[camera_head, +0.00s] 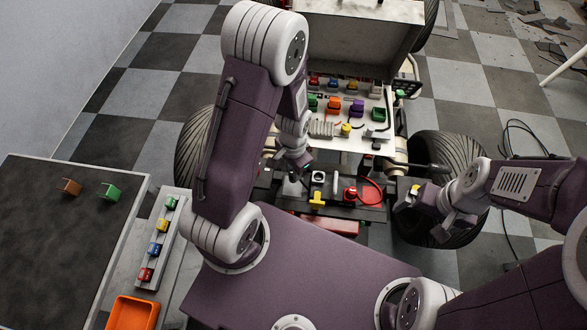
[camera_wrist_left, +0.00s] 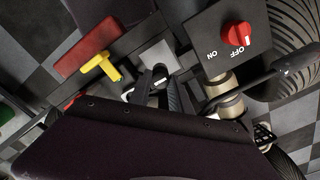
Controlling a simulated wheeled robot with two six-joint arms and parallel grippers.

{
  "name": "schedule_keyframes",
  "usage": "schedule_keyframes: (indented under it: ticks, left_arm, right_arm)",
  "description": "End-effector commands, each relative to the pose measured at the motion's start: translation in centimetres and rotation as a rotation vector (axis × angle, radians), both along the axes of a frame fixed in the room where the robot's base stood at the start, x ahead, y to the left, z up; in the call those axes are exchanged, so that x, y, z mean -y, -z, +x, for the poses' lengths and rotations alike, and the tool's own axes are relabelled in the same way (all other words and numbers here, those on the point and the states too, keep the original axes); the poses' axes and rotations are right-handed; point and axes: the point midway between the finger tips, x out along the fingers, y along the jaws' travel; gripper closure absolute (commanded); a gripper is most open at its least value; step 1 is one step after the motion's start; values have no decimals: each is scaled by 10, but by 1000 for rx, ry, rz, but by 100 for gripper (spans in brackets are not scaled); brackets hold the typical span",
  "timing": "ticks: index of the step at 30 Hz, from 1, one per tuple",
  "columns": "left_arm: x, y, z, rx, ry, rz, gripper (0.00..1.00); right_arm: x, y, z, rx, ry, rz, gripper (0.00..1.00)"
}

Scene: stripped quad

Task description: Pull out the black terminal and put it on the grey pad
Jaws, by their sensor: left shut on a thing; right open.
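My left gripper (camera_head: 291,172) is shut, low over the black tray at the front of the stripped quad. In the left wrist view its fingers (camera_wrist_left: 168,95) close on a small dark piece, which looks like the black terminal (camera_wrist_left: 160,74); the fingers hide much of it. I cannot tell whether it is clear of its seat. My right gripper (camera_head: 428,195) is open at the right, in front of the right wheel. A dark grey surface (camera_head: 50,230) covers the left table; I cannot tell whether this is the grey pad.
A red terminal (camera_head: 350,194) with a red cable and a yellow T-handle (camera_head: 317,199) sit near the left gripper. An ON/OFF switch box (camera_wrist_left: 229,36) is close by. Brown (camera_head: 72,186) and green clips (camera_head: 110,191) lie on the left table, above an orange tray (camera_head: 121,300).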

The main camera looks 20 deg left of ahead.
Motion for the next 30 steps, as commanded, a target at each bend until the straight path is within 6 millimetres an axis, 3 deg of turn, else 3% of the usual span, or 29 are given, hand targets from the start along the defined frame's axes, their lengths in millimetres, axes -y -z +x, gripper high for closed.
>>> schedule_keyframes:
  ticks: [5,16,30]
  left_arm:
    - [0,5,0,0,0,0,100]
    - [0,40,0,-1,0,0,100]
    - [0,42,0,0,0,0,100]
  right_arm:
    - [0,4,0,0,0,0,0]
    - [0,30,0,0,0,0,0]
    - [0,30,0,0,0,0,0]
